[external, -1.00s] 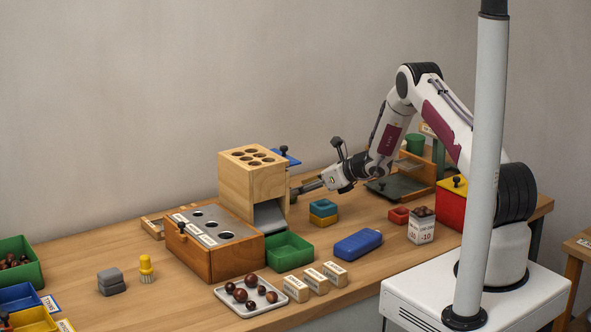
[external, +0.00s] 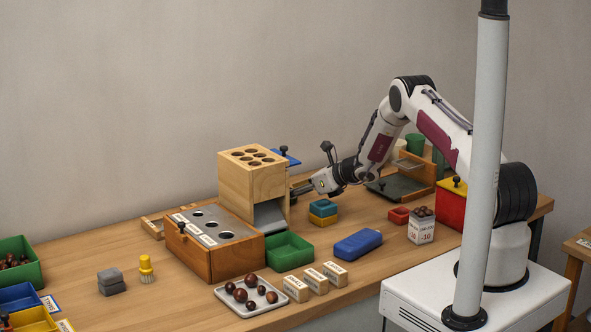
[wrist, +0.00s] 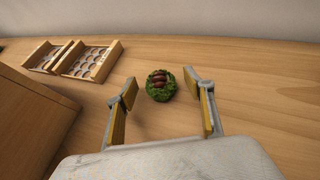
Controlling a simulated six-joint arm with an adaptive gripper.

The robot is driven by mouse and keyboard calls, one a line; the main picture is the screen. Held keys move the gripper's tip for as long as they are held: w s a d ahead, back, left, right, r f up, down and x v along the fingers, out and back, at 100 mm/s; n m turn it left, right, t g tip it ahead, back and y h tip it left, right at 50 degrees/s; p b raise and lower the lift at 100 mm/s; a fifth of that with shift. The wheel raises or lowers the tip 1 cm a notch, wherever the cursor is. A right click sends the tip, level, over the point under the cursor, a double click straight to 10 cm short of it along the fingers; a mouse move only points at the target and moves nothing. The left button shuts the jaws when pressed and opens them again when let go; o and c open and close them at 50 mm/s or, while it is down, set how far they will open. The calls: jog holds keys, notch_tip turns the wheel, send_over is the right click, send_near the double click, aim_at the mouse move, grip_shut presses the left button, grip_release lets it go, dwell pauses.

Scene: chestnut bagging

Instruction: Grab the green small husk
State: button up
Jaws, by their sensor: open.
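The green small husk (wrist: 160,85) lies on the wooden table in the wrist view, with several reddish-brown nuts showing in its opening. My gripper (wrist: 167,92) is open, and its two yellow-lined fingers stand left and right of the husk's near side. The husk is ahead of and roughly between the fingertips, with a gap on both sides. In the external view my gripper (external: 294,190) is low beside the wooden dispenser box (external: 252,185), its fingertips partly hidden behind that box. The husk is hidden there.
The wooden box's side stands close at left in the wrist view (wrist: 30,125). Slotted wooden trays (wrist: 85,60) lie beyond it. The table right of the husk is clear. Stacked teal and yellow blocks (external: 323,212) stand in front of my gripper in the external view.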

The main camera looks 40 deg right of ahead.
jog(key=c, duration=1.1)
jog(key=shift+r, duration=0.1)
jog(key=shift+r, duration=4.9)
